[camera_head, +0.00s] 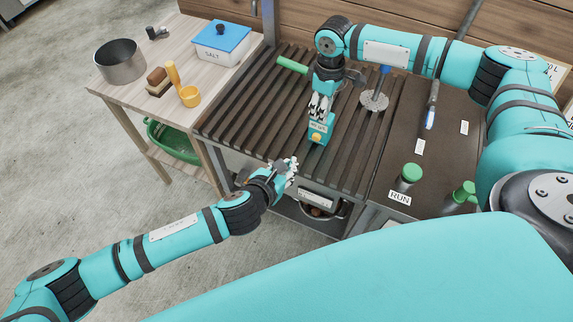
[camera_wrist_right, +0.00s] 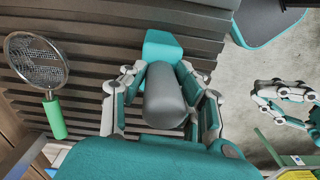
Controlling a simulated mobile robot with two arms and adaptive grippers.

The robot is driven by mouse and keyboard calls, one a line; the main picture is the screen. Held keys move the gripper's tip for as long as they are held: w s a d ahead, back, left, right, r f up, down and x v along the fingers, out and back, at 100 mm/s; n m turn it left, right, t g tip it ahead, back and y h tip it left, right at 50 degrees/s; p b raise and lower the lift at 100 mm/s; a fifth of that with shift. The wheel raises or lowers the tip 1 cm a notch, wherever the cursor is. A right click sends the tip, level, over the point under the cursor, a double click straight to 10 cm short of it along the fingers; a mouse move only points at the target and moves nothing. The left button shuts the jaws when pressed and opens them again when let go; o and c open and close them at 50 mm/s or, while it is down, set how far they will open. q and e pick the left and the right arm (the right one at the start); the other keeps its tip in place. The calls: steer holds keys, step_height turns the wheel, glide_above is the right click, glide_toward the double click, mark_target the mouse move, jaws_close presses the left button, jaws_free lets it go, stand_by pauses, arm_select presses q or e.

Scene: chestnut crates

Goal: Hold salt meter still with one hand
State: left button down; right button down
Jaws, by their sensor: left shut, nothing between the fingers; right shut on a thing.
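The salt meter (camera_head: 315,137) is a small teal box with a yellow-orange button and a pale display. It is on the slatted rack near its front edge. My right gripper (camera_head: 320,113) comes down from above and is shut on its upper end. In the right wrist view the salt meter's teal end (camera_wrist_right: 163,46) shows between the fingers, with a grey rounded part nearer the camera. My left gripper (camera_head: 291,166) is shut and empty, just in front of the rack, apart from the meter and below-left of it. It also shows at the right of the wrist view (camera_wrist_right: 283,91).
The slatted rack (camera_head: 235,115) is mostly clear on its left. The side table holds a pot (camera_head: 120,62), brush, yellow ladle (camera_head: 190,96) and salt box (camera_head: 220,45).

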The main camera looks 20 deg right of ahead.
steer(key=shift+s+f, duration=0.2)
steer(key=shift+f, duration=0.1)
steer(key=c, duration=1.2)
jaws_free()
steer(key=shift+o, duration=1.5)
steer(key=shift+w, duration=0.15)
steer(key=shift+r, duration=0.1)
